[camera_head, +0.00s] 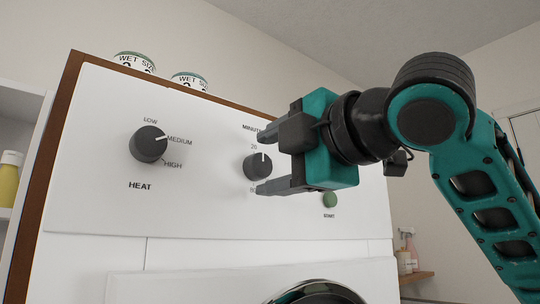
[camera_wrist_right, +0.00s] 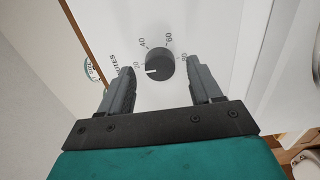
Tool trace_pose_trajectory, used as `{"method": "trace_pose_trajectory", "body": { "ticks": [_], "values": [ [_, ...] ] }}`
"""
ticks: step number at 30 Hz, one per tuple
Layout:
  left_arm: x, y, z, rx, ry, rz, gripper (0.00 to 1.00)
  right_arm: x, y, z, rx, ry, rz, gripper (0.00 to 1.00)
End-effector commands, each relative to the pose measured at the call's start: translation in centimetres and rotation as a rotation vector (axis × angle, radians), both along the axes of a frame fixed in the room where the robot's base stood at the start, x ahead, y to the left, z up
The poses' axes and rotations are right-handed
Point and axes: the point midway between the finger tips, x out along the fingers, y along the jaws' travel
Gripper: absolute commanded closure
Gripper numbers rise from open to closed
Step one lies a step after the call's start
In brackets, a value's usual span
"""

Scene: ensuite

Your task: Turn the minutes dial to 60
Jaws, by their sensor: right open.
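The minutes dial (camera_head: 256,168) is a dark round knob on the white front panel, partly behind my right gripper in the head view. It also shows in the right wrist view (camera_wrist_right: 159,65). Its white mark points up, near the 20 label, in the head view; the wrist view shows the mark on the 20 side, away from the 60 label (camera_wrist_right: 169,40). My right gripper (camera_head: 267,160) is open, one finger above the dial and one below it. The fingers look apart from the dial; their exact distance from the panel is unclear. My left gripper is out of view.
The heat dial (camera_head: 148,144) is to the left on the same panel, pointing at medium. A green start button (camera_head: 330,200) sits below my right gripper. Two round tins (camera_head: 134,62) stand on top. A round chrome-rimmed door (camera_head: 318,291) is below.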

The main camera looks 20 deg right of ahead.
Motion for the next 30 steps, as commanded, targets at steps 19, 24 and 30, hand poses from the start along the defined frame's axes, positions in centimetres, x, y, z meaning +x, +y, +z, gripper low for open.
{"method": "trace_pose_trajectory", "body": {
  "ticks": [19, 24, 30],
  "values": [
    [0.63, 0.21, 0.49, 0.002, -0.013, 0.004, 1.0, 1.01, 0.37, -0.01, 0.0, -0.001, 0.0, 0.56],
    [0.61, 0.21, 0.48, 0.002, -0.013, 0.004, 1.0, 1.0, 0.36, -0.01, 0.0, -0.001, 0.0, 0.72],
    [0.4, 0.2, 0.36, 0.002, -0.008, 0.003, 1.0, 0.99, 0.36, -0.01, 0.0, -0.001, -0.001, 0.92]
  ]
}}
